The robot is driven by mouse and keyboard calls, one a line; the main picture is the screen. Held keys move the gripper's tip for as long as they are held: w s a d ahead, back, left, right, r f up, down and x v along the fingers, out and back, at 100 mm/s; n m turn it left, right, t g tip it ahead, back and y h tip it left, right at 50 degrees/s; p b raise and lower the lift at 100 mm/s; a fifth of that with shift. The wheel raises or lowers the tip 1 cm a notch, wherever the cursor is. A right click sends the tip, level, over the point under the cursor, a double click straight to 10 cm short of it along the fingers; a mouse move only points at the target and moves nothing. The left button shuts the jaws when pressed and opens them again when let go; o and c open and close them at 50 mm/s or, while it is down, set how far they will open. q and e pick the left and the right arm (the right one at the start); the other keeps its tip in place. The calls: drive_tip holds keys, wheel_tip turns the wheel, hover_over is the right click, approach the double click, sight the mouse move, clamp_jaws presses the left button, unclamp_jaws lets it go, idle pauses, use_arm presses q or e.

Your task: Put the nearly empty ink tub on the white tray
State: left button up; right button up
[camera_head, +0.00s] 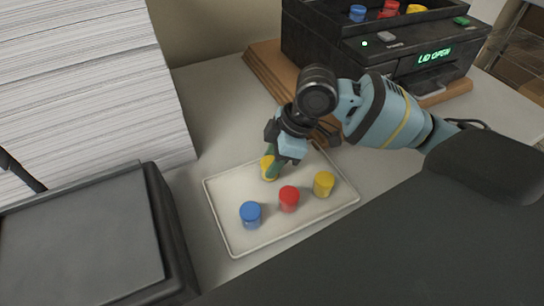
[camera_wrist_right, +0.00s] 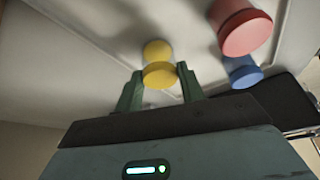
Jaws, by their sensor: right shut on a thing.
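The white tray (camera_head: 232,236) lies on the table in the head view. A blue tub (camera_head: 250,215), a red tub (camera_head: 289,198) and a yellow tub (camera_head: 324,183) stand in a slanted row on its near part. My right gripper (camera_head: 271,162) is shut on another yellow tub (camera_head: 267,168) over the tray's far part. In the right wrist view this yellow tub (camera_wrist_right: 160,77) sits between the green fingers of my right gripper (camera_wrist_right: 161,80). I cannot tell whether it touches the tray. The red tub (camera_wrist_right: 246,35) and blue tub (camera_wrist_right: 243,73) show beside it. My left gripper is out of view.
A black machine (camera_head: 400,45) reading "LID OPEN" stands at the back on a wooden board (camera_head: 262,68), with coloured tubs in its top. A tall paper stack (camera_head: 85,90) and a dark grey box-like device (camera_head: 90,245) flank the tray's left. Table is bare behind the tray.

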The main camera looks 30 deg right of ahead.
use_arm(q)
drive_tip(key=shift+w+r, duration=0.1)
use_arm(e)
drive_tip(key=o, duration=1)
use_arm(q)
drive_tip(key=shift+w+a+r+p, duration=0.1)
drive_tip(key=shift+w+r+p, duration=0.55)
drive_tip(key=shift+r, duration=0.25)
use_arm(e)
drive_tip(key=v, duration=1.2)
drive_tip(key=shift+r, duration=0.1)
